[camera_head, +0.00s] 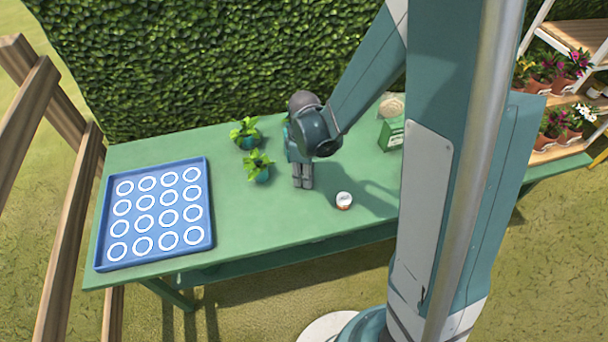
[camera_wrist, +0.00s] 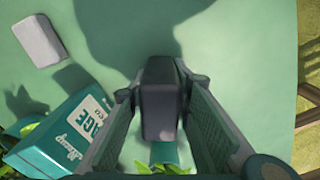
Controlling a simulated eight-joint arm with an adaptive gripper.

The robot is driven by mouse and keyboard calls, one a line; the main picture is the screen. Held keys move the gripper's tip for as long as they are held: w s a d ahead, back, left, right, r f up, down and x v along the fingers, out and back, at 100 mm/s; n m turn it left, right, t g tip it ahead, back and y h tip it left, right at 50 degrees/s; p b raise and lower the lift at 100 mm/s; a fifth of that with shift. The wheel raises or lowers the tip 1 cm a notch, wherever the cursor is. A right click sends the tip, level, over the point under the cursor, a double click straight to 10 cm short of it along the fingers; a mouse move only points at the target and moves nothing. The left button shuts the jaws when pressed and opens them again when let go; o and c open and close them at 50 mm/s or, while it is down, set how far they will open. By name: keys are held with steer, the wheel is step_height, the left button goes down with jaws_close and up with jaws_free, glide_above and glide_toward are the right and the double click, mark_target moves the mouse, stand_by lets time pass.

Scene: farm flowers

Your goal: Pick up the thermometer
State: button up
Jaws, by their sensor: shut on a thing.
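My gripper (camera_head: 302,182) points down over the green table in the head view, just right of the front potted plant. In the wrist view my gripper (camera_wrist: 162,92) is shut on a dark grey block-shaped thing (camera_wrist: 160,95), which I take to be the thermometer. It sits between the two fingers, and no dial or scale shows on the side facing me. In the head view the fingers hide most of it, and I cannot tell whether it touches the table.
Two potted plants (camera_head: 259,168) (camera_head: 247,134) stand left of my gripper. A blue tray (camera_head: 209,238) with white rings lies at the left. A green box (camera_head: 391,137) stands farther right. The table's front middle is clear.

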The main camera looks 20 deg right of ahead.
steer(key=shift+r, duration=0.15)
steer(key=shift+r+p, duration=1.35)
steer(key=shift+r, duration=3.45)
